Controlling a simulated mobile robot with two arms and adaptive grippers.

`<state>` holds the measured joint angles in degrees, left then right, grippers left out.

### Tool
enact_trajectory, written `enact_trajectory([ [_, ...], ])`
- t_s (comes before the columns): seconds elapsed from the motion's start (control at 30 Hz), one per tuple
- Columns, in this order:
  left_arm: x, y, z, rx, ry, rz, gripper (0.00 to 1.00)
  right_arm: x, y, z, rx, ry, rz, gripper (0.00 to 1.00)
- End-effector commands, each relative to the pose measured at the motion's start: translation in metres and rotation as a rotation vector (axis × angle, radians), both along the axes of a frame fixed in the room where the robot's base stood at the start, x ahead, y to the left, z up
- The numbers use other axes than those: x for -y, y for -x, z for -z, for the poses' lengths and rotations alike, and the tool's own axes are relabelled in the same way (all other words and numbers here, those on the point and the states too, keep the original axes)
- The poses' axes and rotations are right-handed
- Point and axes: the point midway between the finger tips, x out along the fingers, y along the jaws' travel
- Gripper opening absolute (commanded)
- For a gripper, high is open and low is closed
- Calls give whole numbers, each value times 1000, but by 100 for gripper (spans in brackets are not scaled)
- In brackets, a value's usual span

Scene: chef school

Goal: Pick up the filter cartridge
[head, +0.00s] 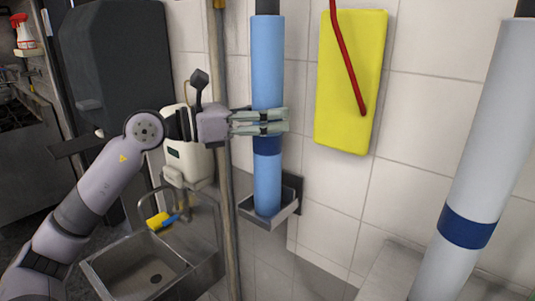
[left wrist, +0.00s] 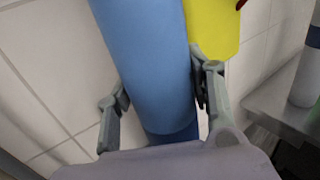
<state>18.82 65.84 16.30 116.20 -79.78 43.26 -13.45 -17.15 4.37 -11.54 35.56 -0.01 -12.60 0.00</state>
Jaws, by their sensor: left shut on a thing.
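The filter cartridge (head: 267,62) is a tall light-blue cylinder with a darker blue band, standing upright against the tiled wall. Its lower end sits in a small metal wall bracket (head: 267,217). My left gripper (head: 284,121) is shut on the cartridge just above the dark band, fingers level. In the left wrist view the cartridge (left wrist: 150,65) runs between the two fingers of my left gripper (left wrist: 160,92). The part of the cartridge behind the fingers is hidden. My right gripper is not in view.
A pale cylinder (head: 480,140) with a blue band stands at the right. A vertical pipe (head: 225,200) stands left of the bracket, beside a sink (head: 135,268) and a white dispenser (head: 188,155).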

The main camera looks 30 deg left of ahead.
Motion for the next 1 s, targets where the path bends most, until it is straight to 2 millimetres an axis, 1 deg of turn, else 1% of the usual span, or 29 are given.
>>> enact_trajectory([
  [0.07,0,0,0,0,0,0,34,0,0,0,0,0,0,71],
  [0.57,0,0,0,0,0,-1,1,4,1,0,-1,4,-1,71],
  [1.0,-1,1,-4,7,2,-2,0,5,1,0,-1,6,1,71],
])
